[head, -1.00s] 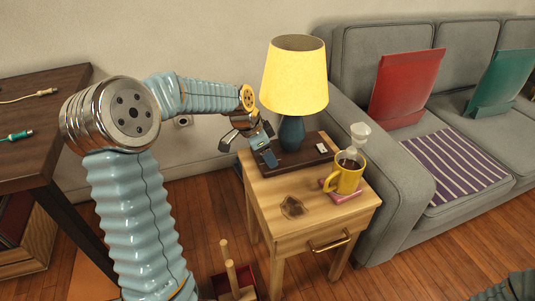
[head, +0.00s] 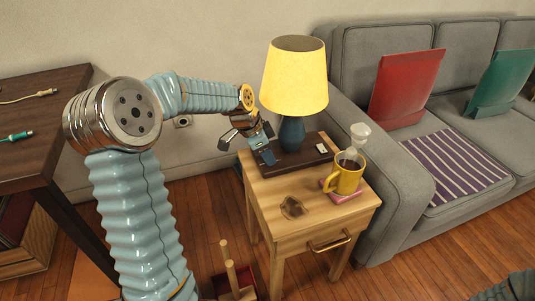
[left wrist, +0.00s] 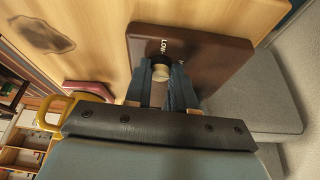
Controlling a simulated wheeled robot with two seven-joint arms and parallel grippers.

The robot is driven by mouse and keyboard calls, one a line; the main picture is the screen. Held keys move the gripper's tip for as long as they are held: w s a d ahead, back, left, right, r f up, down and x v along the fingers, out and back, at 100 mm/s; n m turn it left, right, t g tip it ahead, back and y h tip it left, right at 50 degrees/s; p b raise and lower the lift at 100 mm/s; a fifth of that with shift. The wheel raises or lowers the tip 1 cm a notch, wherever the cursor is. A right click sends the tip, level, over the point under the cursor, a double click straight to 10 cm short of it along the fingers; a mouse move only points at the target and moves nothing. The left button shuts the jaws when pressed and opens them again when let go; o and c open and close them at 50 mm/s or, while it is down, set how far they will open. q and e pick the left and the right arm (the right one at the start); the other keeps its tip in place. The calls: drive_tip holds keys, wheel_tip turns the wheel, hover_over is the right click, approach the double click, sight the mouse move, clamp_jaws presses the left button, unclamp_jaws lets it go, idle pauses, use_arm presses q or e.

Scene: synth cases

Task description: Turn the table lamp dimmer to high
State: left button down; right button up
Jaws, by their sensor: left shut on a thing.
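The table lamp has a glowing yellow shade (head: 296,75) and a dark blue body (head: 291,134) on a dark brown base (head: 313,161), on the wooden side table. In the left wrist view, the base (left wrist: 205,55) carries a small round dimmer knob (left wrist: 160,71) with a dark rim and pale face. A "LOW" label is beside the knob; another marking is mostly hidden by a finger. My left gripper (head: 267,156) is at the left end of the base. In the left wrist view its fingers (left wrist: 163,88) are shut on the knob. My right gripper is out of view.
A yellow mug (head: 346,178) stands on a pink book (head: 345,196) at the table's right. A dark stain (head: 293,207) marks the tabletop (head: 270,191). A grey sofa (head: 400,165) is close on the right. A dark desk (head: 45,110) is left.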

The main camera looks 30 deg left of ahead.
use_arm(q)
drive_tip(key=m+g, duration=0.1)
drive_tip(key=m, duration=0.2)
drive_tip(key=shift+w+a+m+h+p, duration=0.1)
drive_tip(key=shift+w+m+h+p, duration=0.05)
drive_tip(key=shift+m+h+p, duration=0.2)
drive_tip(key=m+g, duration=0.1)
drive_tip(key=m, duration=0.1)
drive_tip(key=m+p, duration=0.1)
drive_tip(key=m, duration=0.1)
drive_tip(key=shift+w+g+h, duration=0.15)
drive_tip(key=shift+g+h, duration=0.1)
drive_tip(key=shift+g, duration=0.15)
drive_tip(key=shift+a+m, duration=0.1)
drive_tip(key=shift+m, duration=0.15)
drive_tip(key=c, duration=0.9)
unclamp_jaws()
drive_tip(key=shift+c, duration=0.2)
drive_tip(key=shift+r, duration=0.1)
